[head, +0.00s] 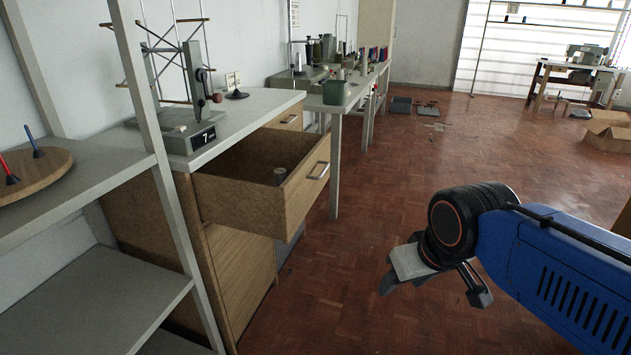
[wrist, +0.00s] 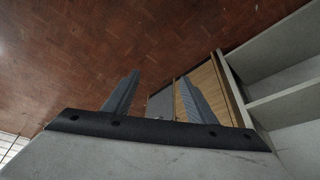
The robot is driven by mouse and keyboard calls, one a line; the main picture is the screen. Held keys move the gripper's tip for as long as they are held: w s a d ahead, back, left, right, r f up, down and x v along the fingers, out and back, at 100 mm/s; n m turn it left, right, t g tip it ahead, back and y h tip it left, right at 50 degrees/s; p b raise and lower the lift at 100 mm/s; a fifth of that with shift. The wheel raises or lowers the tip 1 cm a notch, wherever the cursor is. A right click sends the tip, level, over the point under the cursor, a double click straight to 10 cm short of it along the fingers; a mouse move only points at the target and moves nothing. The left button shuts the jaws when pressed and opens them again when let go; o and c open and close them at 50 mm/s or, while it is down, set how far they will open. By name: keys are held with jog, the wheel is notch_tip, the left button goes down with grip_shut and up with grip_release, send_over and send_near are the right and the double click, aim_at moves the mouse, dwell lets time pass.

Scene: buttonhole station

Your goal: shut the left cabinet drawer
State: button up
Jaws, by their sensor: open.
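The left cabinet drawer (head: 307,188) stands pulled well out of the wooden cabinet (head: 238,275), under the pale worktop. It has a wood front with a metal bar handle (head: 318,170). A small grey cylindrical thing (head: 281,175) is inside it. My gripper (head: 435,290) is open and empty, in the air over the floor to the right of the drawer front and apart from it. In the wrist view its two fingers (wrist: 158,78) are spread, with wooden cabinet panels (wrist: 210,82) beyond; I cannot tell the drawer there.
A grey shelf rack (head: 95,290) stands at the left, its upright post in front of the cabinet. A device with a display (head: 188,135) sits on the worktop (head: 245,110). A second table (head: 345,100) stands behind. The parquet floor (head: 370,230) beside the drawer is clear.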

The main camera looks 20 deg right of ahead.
jog(key=shift+w, duration=0.1)
jog(key=c, duration=0.5)
jog(key=w+r, duration=0.1)
jog(key=w, duration=0.1)
jog(key=shift+w+a+r, duration=0.2)
jog(key=shift+w+r, duration=0.1)
jog(key=shift+r, duration=0.1)
grip_shut()
jog(key=w+d+r+m+t+y, duration=0.15)
jog(key=w+r, duration=0.25)
jog(key=w, duration=0.7)
jog(key=w+d+r+m, duration=0.1)
jog(key=w+r+m, duration=0.15)
jog(key=w, duration=0.95)
jog(key=w+d+r+m+t+y, duration=0.15)
jog(key=w+r, duration=0.25)
jog(key=w, duration=0.7)
jog(key=a+r+x, duration=0.1)
jog(key=x, duration=1.1)
jog(key=shift+w+a+g+h, duration=0.35)
jog(key=shift+g+h, duration=0.05)
